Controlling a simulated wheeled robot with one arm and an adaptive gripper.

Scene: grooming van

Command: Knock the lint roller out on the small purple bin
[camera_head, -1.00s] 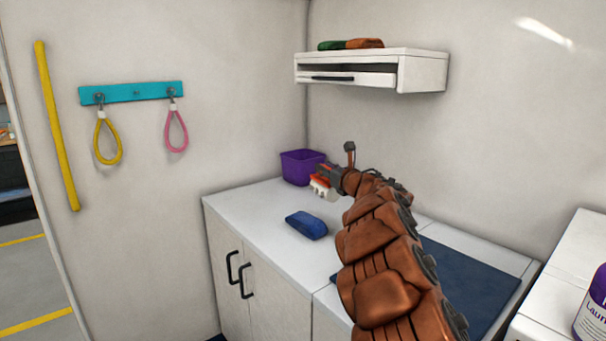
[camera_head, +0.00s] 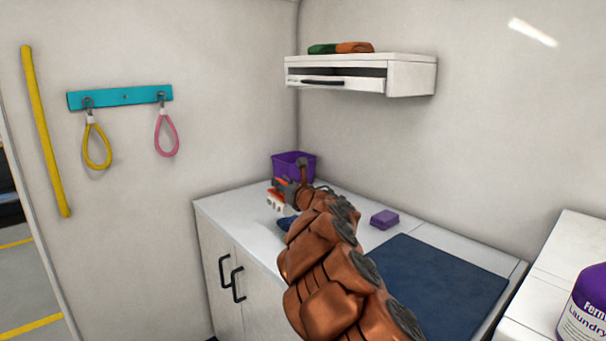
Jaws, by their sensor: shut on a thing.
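The small purple bin (camera_head: 306,165) stands on the white counter in the back corner, upright, its lower part partly hidden by my gripper. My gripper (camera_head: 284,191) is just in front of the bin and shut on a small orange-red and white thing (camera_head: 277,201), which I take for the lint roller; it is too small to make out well. The held thing is in front of and below the bin's rim in the picture. I cannot tell whether it touches the bin.
A blue object (camera_head: 286,223) lies on the counter (camera_head: 232,211), mostly behind my arm. A purple block (camera_head: 385,219) and a dark blue mat (camera_head: 440,275) are to the right. A wall shelf (camera_head: 410,78) hangs above. A detergent bottle (camera_head: 585,310) stands at the right edge.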

